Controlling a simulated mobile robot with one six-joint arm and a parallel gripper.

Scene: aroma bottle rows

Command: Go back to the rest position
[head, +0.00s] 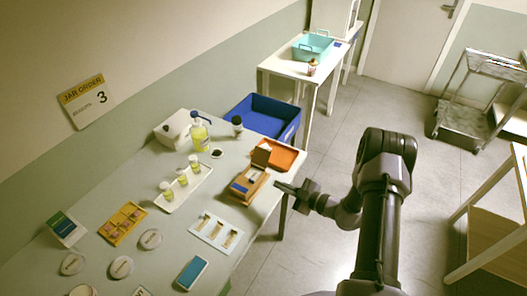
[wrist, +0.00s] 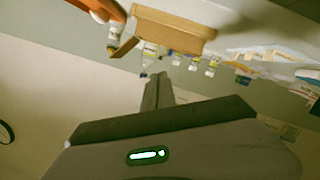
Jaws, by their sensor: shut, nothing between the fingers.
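My gripper (head: 288,188) is shut and empty. In the head view it is beside the right edge of the long table (head: 155,240), close to the wooden box (head: 248,184) but apart from it. In the wrist view my gripper (wrist: 158,92) points toward the table edge, with the wooden box (wrist: 172,30) and several small bottles (wrist: 193,63) beyond it. My arm reaches in from the lower right of the head view, over the floor.
An orange tray (head: 290,157) and a blue bin (head: 262,115) are at the table's far end. A white tray of small bottles (head: 182,190) stands on the table. A wooden-shelved rack (head: 492,235) and grey cart (head: 470,110) stand right. Floor (head: 330,150) between is clear.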

